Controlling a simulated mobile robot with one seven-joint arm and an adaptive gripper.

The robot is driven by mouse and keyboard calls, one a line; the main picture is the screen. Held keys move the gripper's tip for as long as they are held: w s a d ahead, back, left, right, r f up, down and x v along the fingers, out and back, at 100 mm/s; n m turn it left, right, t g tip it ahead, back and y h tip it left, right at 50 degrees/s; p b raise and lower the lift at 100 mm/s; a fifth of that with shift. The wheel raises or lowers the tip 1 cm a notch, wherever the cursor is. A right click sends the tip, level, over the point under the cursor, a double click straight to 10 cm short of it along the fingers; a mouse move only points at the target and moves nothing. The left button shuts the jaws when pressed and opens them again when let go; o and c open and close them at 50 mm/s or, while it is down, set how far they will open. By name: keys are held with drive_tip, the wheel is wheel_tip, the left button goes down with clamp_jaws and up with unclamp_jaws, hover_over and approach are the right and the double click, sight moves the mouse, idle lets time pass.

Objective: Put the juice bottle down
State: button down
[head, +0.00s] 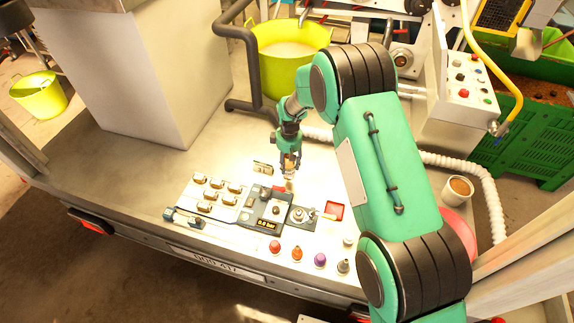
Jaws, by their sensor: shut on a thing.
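My gripper (290,168) points down over the trailer deck, near the back of the row of plates and devices. It is shut on a small, pale brownish thing, which I take to be the juice bottle (289,185). The fingers hide its upper part. It looks upright, just behind a metal fitting on a dark plate. I cannot tell whether its bottom touches anything.
A tray of metal-topped pieces (216,196) and a dark device with a display (268,222) lie left of it. A red square tray (333,210) is to the right. Several small capped bottles (320,260) stand along the front. A yellow-green tub (290,62) stands behind.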

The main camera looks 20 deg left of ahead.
drive_tip(key=shift+w+a+f, duration=0.1)
drive_tip(key=shift+w+a, duration=0.35)
drive_tip(key=shift+w, duration=0.3)
drive_tip(key=shift+w+a, duration=0.4)
drive_tip(key=shift+w, duration=0.3)
drive_tip(key=shift+f, duration=0.1)
drive_tip(key=shift+f+b, duration=0.4)
drive_tip(key=shift+f, duration=1.25)
drive_tip(key=shift+f, duration=0.15)
drive_tip(key=c, duration=0.9)
unclamp_jaws()
drive_tip(key=shift+s, duration=0.1)
drive_tip(key=shift+c, duration=0.2)
wheel_tip(320, 180, up, 12)
drive_tip(key=p, duration=0.1)
